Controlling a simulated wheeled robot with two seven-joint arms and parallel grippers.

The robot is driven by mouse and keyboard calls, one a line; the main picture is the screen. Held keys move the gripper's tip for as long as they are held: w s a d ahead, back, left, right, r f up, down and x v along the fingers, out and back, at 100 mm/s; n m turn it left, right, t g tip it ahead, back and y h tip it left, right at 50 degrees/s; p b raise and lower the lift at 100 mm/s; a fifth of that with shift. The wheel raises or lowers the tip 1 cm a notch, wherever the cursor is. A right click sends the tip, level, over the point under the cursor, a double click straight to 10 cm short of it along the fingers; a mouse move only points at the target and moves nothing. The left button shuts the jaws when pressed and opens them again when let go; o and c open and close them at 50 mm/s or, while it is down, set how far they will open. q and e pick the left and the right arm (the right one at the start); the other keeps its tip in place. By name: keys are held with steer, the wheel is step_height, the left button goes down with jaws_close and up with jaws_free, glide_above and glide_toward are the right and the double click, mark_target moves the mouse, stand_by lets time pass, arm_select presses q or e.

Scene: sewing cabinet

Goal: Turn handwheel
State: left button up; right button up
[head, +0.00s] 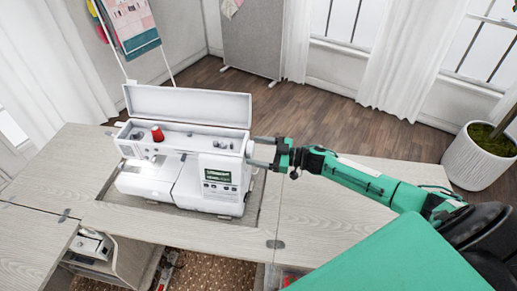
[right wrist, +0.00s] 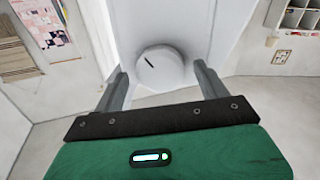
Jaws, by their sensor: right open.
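A white sewing machine (head: 185,155) stands in the cabinet's tabletop opening, with its top lid raised and a small lit screen on its front. Its handwheel (right wrist: 160,68) is a round white knob with a short dark mark, on the machine's right side; in the head view it is mostly hidden behind my gripper. My right gripper (head: 261,153) reaches in from the right at the machine's right end. In the right wrist view its two open fingers (right wrist: 160,82) lie on either side of the handwheel; I cannot tell whether they touch it. My left gripper is not in view.
A red thread spool (head: 157,134) stands on the machine's top. The pale wooden tabletop (head: 330,225) is clear to the right of the machine. A potted plant (head: 480,155) stands on the floor at the right. A board on an easel (head: 130,25) is at the back left.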

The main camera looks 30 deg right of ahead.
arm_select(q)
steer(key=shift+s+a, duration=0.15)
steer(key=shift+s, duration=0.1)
arm_select(e)
steer(key=shift+a, duration=0.1)
steer(key=c, duration=1)
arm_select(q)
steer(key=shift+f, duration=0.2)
arm_select(e)
steer(key=shift+n, duration=0.3)
